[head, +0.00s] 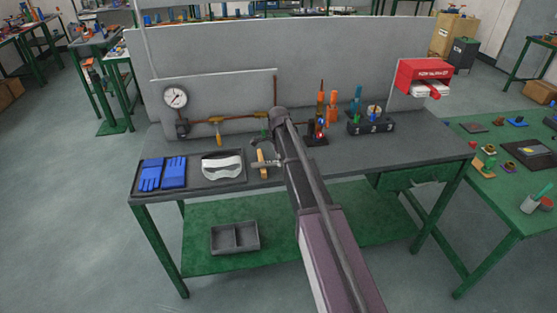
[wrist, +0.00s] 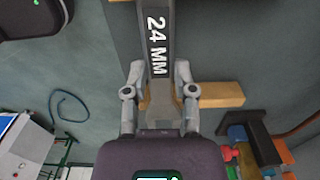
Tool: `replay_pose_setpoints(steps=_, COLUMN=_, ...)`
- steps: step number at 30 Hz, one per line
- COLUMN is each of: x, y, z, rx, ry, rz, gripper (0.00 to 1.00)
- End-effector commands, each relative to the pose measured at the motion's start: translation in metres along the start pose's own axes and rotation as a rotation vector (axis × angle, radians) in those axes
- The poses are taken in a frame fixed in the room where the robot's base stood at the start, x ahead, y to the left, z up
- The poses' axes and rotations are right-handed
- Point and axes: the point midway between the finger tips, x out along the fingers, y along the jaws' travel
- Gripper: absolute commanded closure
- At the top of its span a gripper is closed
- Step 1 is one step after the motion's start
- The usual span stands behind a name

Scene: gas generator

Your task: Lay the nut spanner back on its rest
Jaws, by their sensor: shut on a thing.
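The nut spanner (wrist: 157,40) is a dark grey bar marked "24 MM" in the wrist view. My gripper (wrist: 158,92) is shut on it, one finger on each side. A pale wooden block (wrist: 221,95), which looks like the rest, lies crosswise below the spanner and shows on both sides of it. I cannot tell whether they touch. In the head view the wooden piece (head: 261,157) is on the bench beside the goggles tray, and my arm hides much of the spanner and gripper.
The grey bench (head: 350,158) holds blue gloves (head: 162,173), white goggles (head: 222,166), upright orange-handled tools (head: 332,108) and a black socket holder (head: 371,124). A pressure gauge (head: 175,98) and copper pipe stand behind. The bench is clear at right front.

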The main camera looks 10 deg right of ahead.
Motion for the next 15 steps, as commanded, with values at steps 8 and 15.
replay_pose_setpoints(steps=8, x=-0.0003, y=0.0, z=0.0001, rx=0.0, ry=0.0, rz=0.0, gripper=0.25)
replay_pose_setpoints(steps=15, x=-0.0002, y=0.0, z=0.0002, rx=0.0, ry=0.0, rz=0.0, gripper=0.25)
